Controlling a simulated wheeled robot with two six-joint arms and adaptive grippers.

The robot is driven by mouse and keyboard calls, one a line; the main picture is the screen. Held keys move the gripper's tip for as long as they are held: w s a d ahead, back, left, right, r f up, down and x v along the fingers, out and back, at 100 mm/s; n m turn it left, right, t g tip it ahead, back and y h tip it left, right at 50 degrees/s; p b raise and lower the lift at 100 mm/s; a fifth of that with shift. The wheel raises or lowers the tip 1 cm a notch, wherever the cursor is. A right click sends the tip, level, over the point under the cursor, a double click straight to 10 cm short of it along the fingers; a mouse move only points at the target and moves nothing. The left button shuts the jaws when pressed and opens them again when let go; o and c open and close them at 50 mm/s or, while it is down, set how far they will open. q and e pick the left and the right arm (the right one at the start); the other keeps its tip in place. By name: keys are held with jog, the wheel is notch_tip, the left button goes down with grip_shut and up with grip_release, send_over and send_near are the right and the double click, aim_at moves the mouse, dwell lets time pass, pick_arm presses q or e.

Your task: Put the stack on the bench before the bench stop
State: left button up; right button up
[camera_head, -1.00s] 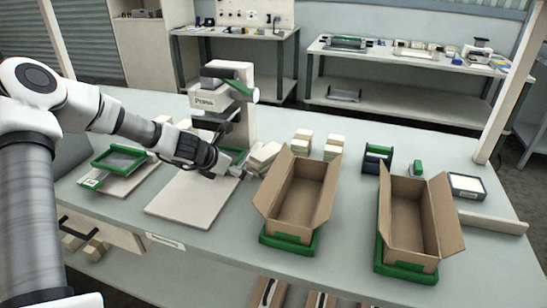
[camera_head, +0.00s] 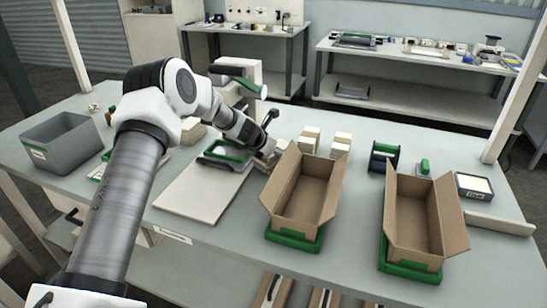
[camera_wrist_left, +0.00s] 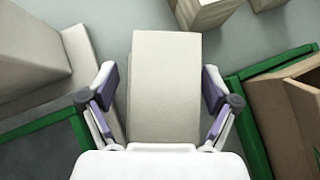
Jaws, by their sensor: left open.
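My left gripper (camera_head: 262,149) is open and sits beside the left flap of the left cardboard box. A cream stack (camera_wrist_left: 166,85) lies between its two spread fingers in the left wrist view, with a gap seen on each side. In the head view the gripper and the box flap partly hide this stack. A long pale bar (camera_head: 499,223) lies on the bench (camera_head: 365,262) at the right, and looks like the bench stop. My right gripper is not in view.
Two open cardboard boxes, left (camera_head: 303,200) and right (camera_head: 412,225), stand in green trays. More cream stacks (camera_head: 310,138) stand behind the left box. A pale board (camera_head: 196,200), a press-like machine (camera_head: 240,80) and a grey bin (camera_head: 62,145) are to the left.

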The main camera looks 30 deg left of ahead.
pick_arm(q)
jog(key=shift+s+r, duration=0.15)
jog(key=shift+s, duration=0.05)
jog(key=shift+c, duration=1.4)
jog(key=c, duration=1.2)
jog(key=shift+o, duration=0.2)
jog(key=shift+r, duration=0.15)
